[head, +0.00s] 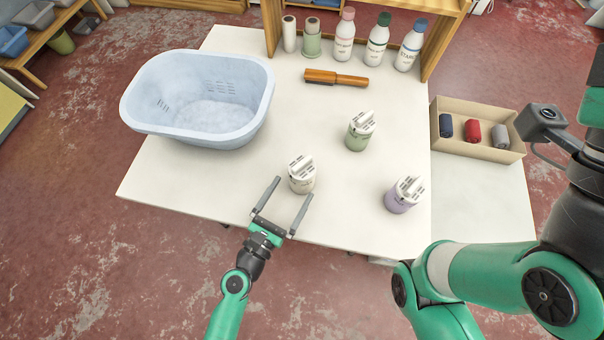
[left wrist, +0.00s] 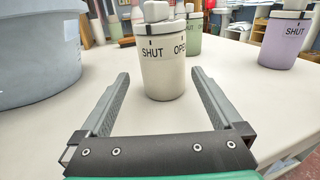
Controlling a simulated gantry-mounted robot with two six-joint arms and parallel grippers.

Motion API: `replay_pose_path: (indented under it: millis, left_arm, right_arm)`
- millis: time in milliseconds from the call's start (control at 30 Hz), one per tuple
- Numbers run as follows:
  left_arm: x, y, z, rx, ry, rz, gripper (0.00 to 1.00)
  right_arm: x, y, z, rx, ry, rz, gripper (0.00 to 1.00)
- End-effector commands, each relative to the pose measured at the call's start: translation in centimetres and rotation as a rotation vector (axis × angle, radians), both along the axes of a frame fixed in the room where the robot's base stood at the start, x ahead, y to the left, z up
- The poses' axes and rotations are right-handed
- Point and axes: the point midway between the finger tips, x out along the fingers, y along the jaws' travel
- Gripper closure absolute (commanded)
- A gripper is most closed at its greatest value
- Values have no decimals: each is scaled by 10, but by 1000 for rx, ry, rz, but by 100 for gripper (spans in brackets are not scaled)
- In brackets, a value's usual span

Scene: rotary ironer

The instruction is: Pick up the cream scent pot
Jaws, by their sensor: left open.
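The cream scent pot (head: 301,178) stands upright on the white table near its front edge. It has a white lid with a raised grip, and the words SHUT and OPEN show on it in the left wrist view (left wrist: 163,72). My left gripper (head: 291,187) is open and empty at the table's front edge. Its fingers point toward the cream pot, which stands just beyond the fingertips, roughly between their lines, in the left wrist view (left wrist: 159,72). My right arm shows at the right of the head view, but its gripper is out of view.
A green pot (head: 360,134) stands behind and right of the cream pot; a purple pot (head: 400,198) stands to the right. A pale blue basin (head: 140,112) fills the left of the table. A wooden-handled brush (head: 336,78), bottles (head: 376,48) and a box (head: 478,152) lie beyond.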

Motion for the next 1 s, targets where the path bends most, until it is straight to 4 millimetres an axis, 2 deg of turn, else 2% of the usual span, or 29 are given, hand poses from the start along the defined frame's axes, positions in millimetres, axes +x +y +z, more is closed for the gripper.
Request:
replay_pose_path:
  millis: [100, 367, 633, 1000]
  left_arm:
    - [6, -4, 1, 1, -2, -1, 0]
    - [40, -27, 6, 0, -1, -1, 0]
    - [43, -28, 5, 0, 0, 0, 2]
    - [43, -28, 5, 1, 0, 0, 68]
  right_arm:
    - [0, 0, 0, 0, 0, 0, 50]
    - [0, 0, 0, 0, 0, 0, 50]
    - [0, 0, 0, 0, 0, 0, 50]
    - [0, 0, 0, 0, 0, 0, 50]
